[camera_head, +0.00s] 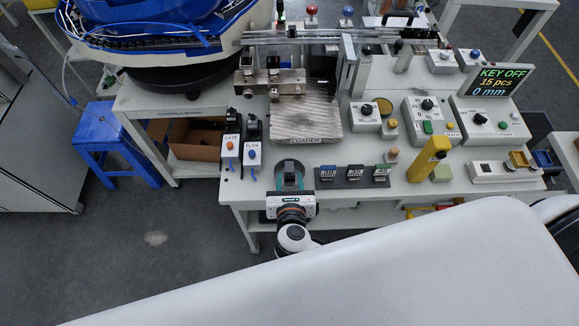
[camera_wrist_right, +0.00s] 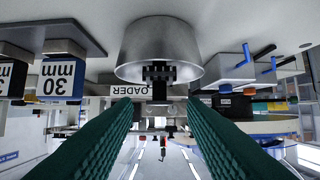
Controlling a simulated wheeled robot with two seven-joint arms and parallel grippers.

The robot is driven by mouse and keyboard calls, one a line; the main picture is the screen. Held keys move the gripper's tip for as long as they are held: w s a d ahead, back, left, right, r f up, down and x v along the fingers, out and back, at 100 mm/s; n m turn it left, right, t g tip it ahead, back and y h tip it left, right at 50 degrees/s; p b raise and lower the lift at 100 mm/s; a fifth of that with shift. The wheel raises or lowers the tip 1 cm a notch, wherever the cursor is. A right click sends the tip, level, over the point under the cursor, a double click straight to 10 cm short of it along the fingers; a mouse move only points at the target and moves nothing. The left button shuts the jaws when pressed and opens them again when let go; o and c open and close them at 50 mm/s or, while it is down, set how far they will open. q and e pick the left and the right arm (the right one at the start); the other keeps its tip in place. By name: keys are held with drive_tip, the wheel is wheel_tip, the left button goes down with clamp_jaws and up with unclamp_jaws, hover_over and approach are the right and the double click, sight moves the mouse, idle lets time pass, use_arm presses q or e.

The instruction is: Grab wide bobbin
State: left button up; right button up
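My right gripper (camera_head: 290,181) is at the front edge of the white table, left of the dark strip of labelled blocks. In the right wrist view its two green fingers (camera_wrist_right: 162,105) are apart with nothing between them. A round grey metal piece (camera_wrist_right: 160,42) stands on the table just beyond the fingertips, centred on the gap. A dark part shows at its middle. It looks like the wide bobbin, but I cannot be certain. In the head view it is a dark round shape (camera_head: 288,164), partly hidden by the gripper. My left gripper is not in view.
A dark strip with labelled blocks (camera_head: 354,177) lies close to the right. Two switch boxes, GATE (camera_head: 230,150) and another (camera_head: 252,154), stand to the left. The loader plate (camera_head: 306,120) is behind. A yellow post (camera_head: 428,159) stands farther right.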

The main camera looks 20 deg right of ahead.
sight(290, 172)
drive_tip(key=shift+w+f, duration=0.2)
drive_tip(key=shift+w, duration=0.45)
drive_tip(key=x, duration=0.2)
drive_tip(key=p+x, duration=0.1)
drive_tip(key=x, duration=0.1)
drive_tip(key=shift+w+d+f, duration=0.1)
drive_tip(key=shift+d+f, duration=0.15)
drive_tip(key=shift+d, duration=0.05)
drive_tip(key=c, duration=0.7)
